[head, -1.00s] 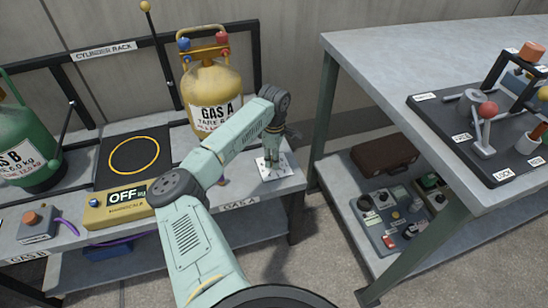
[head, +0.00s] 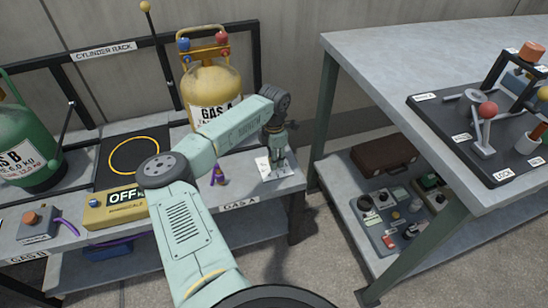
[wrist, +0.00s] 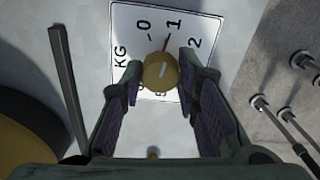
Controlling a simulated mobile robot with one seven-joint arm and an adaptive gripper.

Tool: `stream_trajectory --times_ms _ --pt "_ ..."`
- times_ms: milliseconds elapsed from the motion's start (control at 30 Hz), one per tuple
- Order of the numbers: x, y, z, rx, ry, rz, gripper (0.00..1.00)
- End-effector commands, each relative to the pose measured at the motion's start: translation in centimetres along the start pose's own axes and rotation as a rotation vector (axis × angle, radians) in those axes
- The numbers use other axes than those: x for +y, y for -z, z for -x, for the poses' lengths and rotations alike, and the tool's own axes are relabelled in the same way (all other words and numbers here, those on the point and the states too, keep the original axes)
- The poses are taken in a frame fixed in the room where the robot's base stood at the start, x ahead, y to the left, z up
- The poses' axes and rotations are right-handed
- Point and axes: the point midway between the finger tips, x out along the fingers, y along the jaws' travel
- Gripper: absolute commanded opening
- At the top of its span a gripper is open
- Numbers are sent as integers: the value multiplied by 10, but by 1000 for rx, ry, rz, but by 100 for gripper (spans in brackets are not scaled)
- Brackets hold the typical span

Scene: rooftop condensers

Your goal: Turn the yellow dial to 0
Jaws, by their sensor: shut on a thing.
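The yellow dial (wrist: 158,76) is a round knob on a white plate (wrist: 122,22) marked KG, 0, 1 and 2. In the wrist view its thin reddish pointer slants up and right, closest to the 1. My gripper (wrist: 161,72) is shut on the dial, one finger on each side. In the head view my gripper (head: 276,172) reaches down over the plate (head: 264,166) at the right end of the cylinder bench, and the dial is hidden there.
The yellow GAS A cylinder (head: 212,85) stands on the bench behind my arm. A small purple and yellow object (head: 218,176) sits left of the plate. The tall grey table (head: 400,75) stands to the right, with a gap between it and the bench.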

Motion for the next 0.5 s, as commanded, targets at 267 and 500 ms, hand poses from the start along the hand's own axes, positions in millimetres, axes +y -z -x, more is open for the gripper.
stream_trajectory --times_ms 267,500 --pt "0 1 1 3 0 259 1" --pt "0 1 1 3 0 452 1"
